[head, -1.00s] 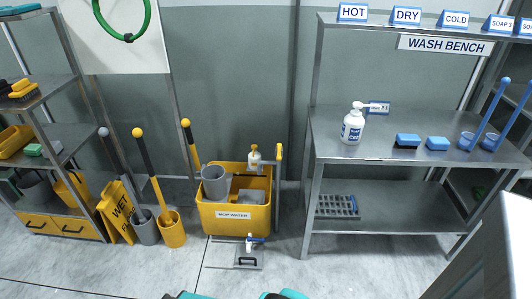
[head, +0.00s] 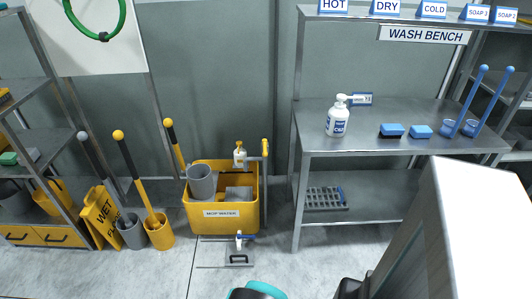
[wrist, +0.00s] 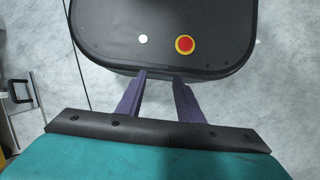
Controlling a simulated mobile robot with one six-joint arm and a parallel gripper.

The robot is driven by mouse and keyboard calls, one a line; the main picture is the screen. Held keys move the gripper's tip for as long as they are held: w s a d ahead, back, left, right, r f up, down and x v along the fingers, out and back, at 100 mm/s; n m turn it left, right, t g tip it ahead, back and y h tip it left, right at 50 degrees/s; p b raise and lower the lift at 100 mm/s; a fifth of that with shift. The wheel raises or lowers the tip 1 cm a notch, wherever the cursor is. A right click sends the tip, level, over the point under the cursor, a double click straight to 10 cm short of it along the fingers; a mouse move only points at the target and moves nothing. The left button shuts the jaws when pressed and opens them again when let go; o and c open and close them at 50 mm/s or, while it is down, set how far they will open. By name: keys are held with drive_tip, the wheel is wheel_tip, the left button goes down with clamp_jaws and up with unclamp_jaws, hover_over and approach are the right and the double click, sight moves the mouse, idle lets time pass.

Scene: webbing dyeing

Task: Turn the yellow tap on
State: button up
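The yellow tap (head: 265,148) shows in the head view as a small upright yellow handle at the top of a thin grey pipe. It stands at the right rear of the yellow mop-water tub (head: 245,212), just left of the wash bench. Whether its valve is open is too small to tell, and I see no water running. My gripper (wrist: 161,78) shows in the wrist view with its two dark purple fingers apart and nothing between them. It is far from the tap, which is not in the wrist view.
The wash bench (head: 375,143) holds a white pump bottle (head: 337,120) and blue sponges. A white-topped block (head: 480,215) stands close at right. A small trolley (head: 238,258) lies before the tub. Mops and a yellow wet-floor sign (head: 101,215) stand left. Some floor in front is clear.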

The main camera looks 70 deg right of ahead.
drive_tip(key=w+d+r+m+t+h+b, duration=0.1)
drive_tip(key=w+d+m+t, duration=0.25)
drive_tip(key=w+d, duration=0.65)
drive_tip(key=w+d+m+t+h, duration=0.1)
drive_tip(key=w+d+m+t, duration=0.35)
drive_tip(key=d, duration=0.85)
drive_tip(key=w+d+r+t+h, duration=0.1)
drive_tip(key=d+r, duration=0.1)
drive_tip(key=d, duration=0.4)
drive_tip(key=w+d+r+t+h, duration=0.1)
drive_tip(key=d+r+h, duration=0.15)
drive_tip(key=d, duration=0.45)
drive_tip(key=s+d+r+m+t+h+b, duration=0.1)
drive_tip(key=s+d+r+m+h, duration=0.15)
drive_tip(key=d+r, duration=0.55)
drive_tip(key=s+d+r+m+t+h, duration=0.1)
drive_tip(key=s+d+r+m+h, duration=0.2)
drive_tip(key=d, duration=0.9)
drive_tip(key=s+d+r+m+h, duration=0.1)
drive_tip(key=s+d+r+h, duration=0.1)
drive_tip(key=s+d+r, duration=0.3)
drive_tip(key=s+d+r+m+h+b, duration=0.1)
drive_tip(key=s+d+r+h, duration=0.2)
drive_tip(key=s+d+r, duration=0.2)
drive_tip(key=s+r, duration=0.3)
drive_tip(key=s, duration=0.2)
drive_tip(key=shift+s+d+r+h, duration=0.25)
drive_tip(key=shift+d+r+h, duration=0.05)
drive_tip(key=shift+d+r, duration=0.1)
